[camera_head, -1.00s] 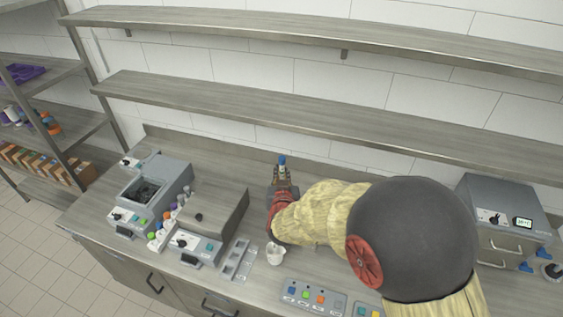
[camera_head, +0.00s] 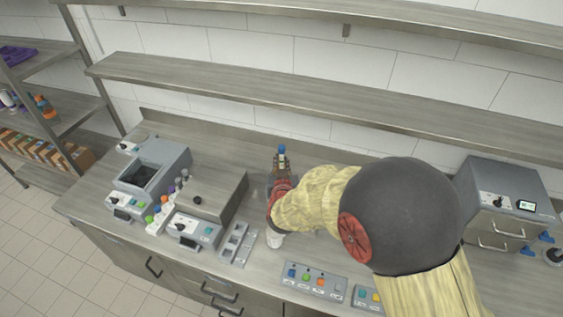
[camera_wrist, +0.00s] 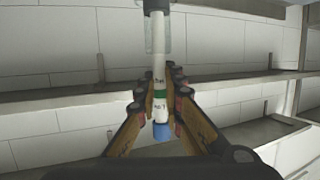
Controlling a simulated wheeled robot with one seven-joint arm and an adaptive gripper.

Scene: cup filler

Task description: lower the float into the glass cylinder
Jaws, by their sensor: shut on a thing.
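My gripper (camera_wrist: 160,100) is shut on the float (camera_wrist: 158,60), a slim white rod with a green band, small print and a blue end (camera_wrist: 163,132). In the head view my gripper (camera_head: 282,168) is over the worktop, with the float's blue end (camera_head: 282,149) sticking up above the fingers. In the wrist view a clear sleeve with a dark band, seemingly the glass cylinder (camera_wrist: 149,38), overlaps the rod's far end. Whether the rod is inside it or only in line with it, I cannot tell. My wrist hides that area in the head view.
A white cup (camera_head: 275,240) stands just in front of my wrist, partly hidden. A grey bath unit (camera_head: 165,165) and a box-shaped unit (camera_head: 215,195) stand to the left. A button panel (camera_head: 314,280) lies in front. A shelf (camera_head: 300,95) runs behind.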

